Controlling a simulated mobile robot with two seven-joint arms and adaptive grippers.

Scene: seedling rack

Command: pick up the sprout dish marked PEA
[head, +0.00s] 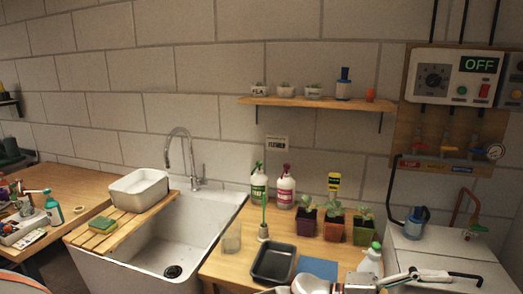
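The sprout dish marked PEA (258,88) is a small pale dish with dark lettering. It stands upright at the left end of the wooden wall shelf (300,102). Two similar small dishes, a middle one (286,89) and a right one (313,91), stand to its right; their markings are too small to read. What looks like my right gripper (415,276) is low at the bottom right, far below the shelf and apart from the dishes. Its fingers are not clear enough to tell open from shut. My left gripper is not in view.
A blue-topped container (344,84) and an orange cup (370,95) share the shelf. Below, the bench holds spray bottles (285,188), potted seedlings (333,224) and a dark tray (273,264). A sink (205,225) is left; a control panel (464,78) is right.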

